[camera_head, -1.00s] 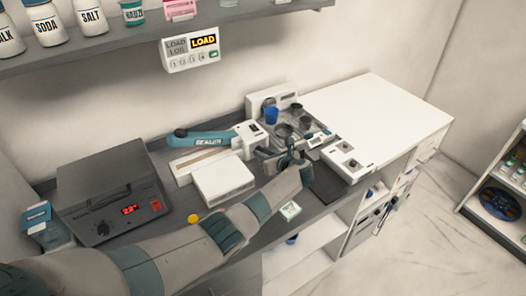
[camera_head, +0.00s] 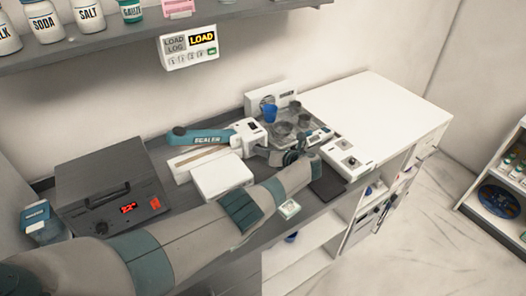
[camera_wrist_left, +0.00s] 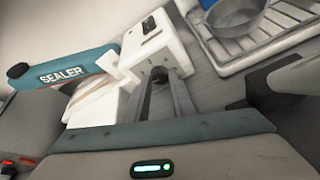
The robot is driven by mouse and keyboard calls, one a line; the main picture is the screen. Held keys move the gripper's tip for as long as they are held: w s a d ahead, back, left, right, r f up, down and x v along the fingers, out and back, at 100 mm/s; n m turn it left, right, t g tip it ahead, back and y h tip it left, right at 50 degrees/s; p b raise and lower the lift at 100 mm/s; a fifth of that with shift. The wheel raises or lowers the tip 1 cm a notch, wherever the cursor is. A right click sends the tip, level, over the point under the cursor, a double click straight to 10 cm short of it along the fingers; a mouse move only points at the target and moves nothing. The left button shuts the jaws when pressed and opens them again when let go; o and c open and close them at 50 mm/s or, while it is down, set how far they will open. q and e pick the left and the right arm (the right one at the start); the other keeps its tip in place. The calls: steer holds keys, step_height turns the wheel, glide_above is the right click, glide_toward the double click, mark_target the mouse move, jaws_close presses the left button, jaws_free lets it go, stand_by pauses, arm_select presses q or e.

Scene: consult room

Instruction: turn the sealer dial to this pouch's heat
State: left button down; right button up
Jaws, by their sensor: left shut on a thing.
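The heat sealer (camera_head: 205,138) has a teal arm marked SEALER and a white end block (camera_head: 248,134). It also shows in the wrist view, teal arm (camera_wrist_left: 68,73) and white block (camera_wrist_left: 158,45). A dark dial (camera_wrist_left: 159,75) sits on the front face of the block, near small dark marks. My left gripper (camera_head: 262,154) is at that face, its two fingers shut on the dial, as the wrist view (camera_wrist_left: 160,88) shows. The fingers hide much of the dial, so its setting is unreadable. A small pale labelled packet (camera_head: 289,209) lies near the counter's front edge; I cannot tell whether it is the pouch. My right gripper is out of view.
A metal tray with cups and bowls (camera_head: 312,141) stands right of the sealer. A white box (camera_head: 221,176) sits in front of it. A grey device with a red display (camera_head: 112,195) is at left. A white control box (camera_head: 348,158) and clear white worktop (camera_head: 385,110) are at right.

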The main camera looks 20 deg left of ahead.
arm_select(q)
steer(key=c, duration=1.5)
jaws_free()
steer(key=shift+d, duration=0.1)
steer(key=shift+d, duration=0.1)
steer(key=shift+s+d+r, duration=0.3)
steer(key=shift+d+r, duration=0.05)
steer(key=shift+d, duration=0.15)
steer(key=b+v, duration=0.1)
steer(key=v, duration=1.4)
steer(key=shift+s+d, duration=0.15)
steer(key=shift+d, duration=0.25)
